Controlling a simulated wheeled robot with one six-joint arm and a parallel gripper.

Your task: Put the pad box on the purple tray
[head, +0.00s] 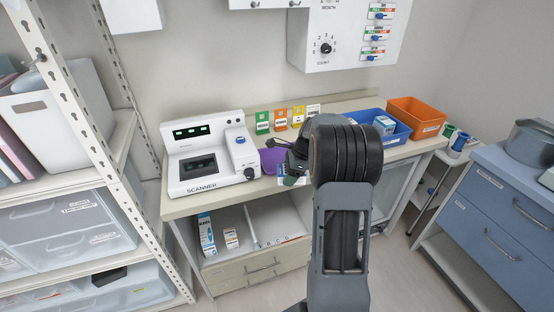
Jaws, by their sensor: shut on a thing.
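My gripper (291,168) is above the counter, just right of the scanner, and partly hidden by my own arm. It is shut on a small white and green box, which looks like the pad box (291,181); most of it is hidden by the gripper. The purple tray (269,157) lies on the counter behind and left of the gripper, and only part of it shows. I cannot tell whether the box is over the tray or touches anything below.
A white scanner (209,160) stands left of the tray. Several colored cards (281,120) stand along the back. A blue bin (397,132) and an orange bin (416,112) are at the right. Boxes (207,233) sit on the shelf below. A metal rack (75,95) stands left.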

